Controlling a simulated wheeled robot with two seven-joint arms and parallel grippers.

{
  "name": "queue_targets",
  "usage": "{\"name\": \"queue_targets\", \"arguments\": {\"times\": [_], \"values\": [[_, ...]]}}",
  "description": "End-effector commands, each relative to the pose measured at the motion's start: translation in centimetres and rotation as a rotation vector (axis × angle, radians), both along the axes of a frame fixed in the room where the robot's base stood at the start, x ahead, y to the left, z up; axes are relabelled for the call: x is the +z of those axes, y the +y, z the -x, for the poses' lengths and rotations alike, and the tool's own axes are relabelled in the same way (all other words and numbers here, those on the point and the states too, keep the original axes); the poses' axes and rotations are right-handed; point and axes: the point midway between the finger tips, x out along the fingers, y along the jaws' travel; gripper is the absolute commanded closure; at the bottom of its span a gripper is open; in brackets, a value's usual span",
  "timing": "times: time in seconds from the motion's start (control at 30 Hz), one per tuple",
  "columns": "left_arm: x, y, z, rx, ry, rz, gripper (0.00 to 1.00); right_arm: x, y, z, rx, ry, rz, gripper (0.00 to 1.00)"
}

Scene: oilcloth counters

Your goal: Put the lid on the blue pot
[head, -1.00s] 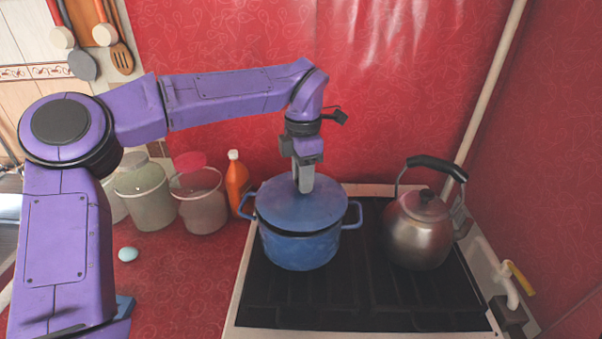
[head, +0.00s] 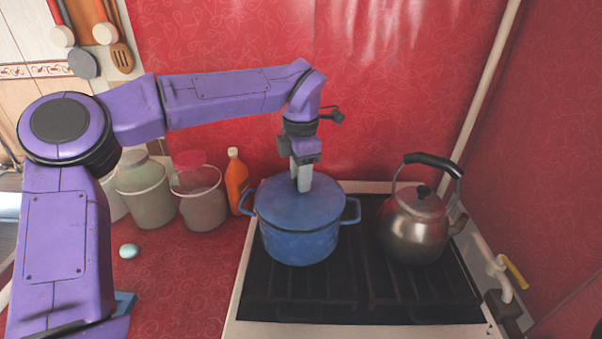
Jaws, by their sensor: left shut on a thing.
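The blue pot (head: 299,246) stands on the left side of the black stove top, with a loop handle on each side. The blue lid (head: 285,208) lies over the pot's mouth and looks level with its rim. My left gripper (head: 304,184) points down from above and is shut at the middle of the lid. The lid's knob is hidden between the fingers. Whether the lid is fully seated all round cannot be told at the far side. My right gripper is not in view.
A steel kettle (head: 415,225) stands to the right on the stove (head: 340,300). An orange bottle (head: 236,181) and several buckets (head: 202,199) stand left of the pot. A pale egg-shaped object (head: 129,251) lies on the red counter. The stove front is clear.

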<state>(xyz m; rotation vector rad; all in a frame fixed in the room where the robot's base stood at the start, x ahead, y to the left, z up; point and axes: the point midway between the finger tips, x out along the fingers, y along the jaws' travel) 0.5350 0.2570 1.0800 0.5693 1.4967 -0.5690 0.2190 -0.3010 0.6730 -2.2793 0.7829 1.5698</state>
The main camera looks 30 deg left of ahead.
Motion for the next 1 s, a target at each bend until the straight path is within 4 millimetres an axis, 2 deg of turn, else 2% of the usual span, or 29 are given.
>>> {"name": "queue_targets", "arguments": {"times": [1.0], "values": [[0.08, 0.05, 0.15, 0.000, 0.000, 0.000, 1.00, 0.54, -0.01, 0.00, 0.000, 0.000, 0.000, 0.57]]}}
